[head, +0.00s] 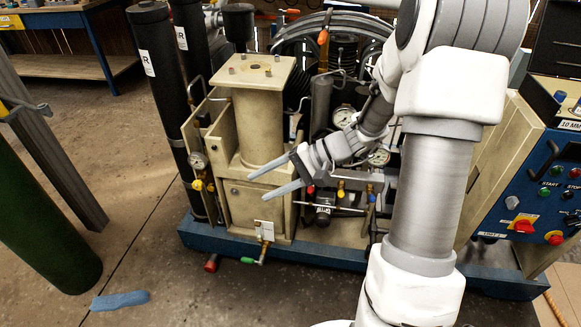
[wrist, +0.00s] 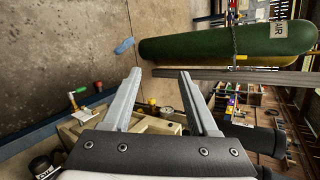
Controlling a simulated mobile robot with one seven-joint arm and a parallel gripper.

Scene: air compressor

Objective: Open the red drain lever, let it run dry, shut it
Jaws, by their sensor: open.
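A red-ended fitting (head: 211,263) sticks out low at the front left of the compressor's blue base; it also shows in the wrist view (wrist: 98,86). A green lever (head: 253,261) hangs under a small valve with a pale tag (head: 265,231), right of the red fitting. Another small red part (head: 310,189) shows just below my gripper. I cannot tell which red part is the drain lever or how it is set. My gripper (head: 257,187) is open and empty, in front of the beige column, above and apart from the low fittings; its fingers show in the wrist view (wrist: 160,74).
The compressor's blue base (head: 330,257) runs across the middle. A beige column (head: 259,125), gauges (head: 343,116) and pipes crowd it. A green cylinder (head: 40,220) stands left, with a blue cloth (head: 120,300) on the floor. A blue control panel (head: 545,190) is at right.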

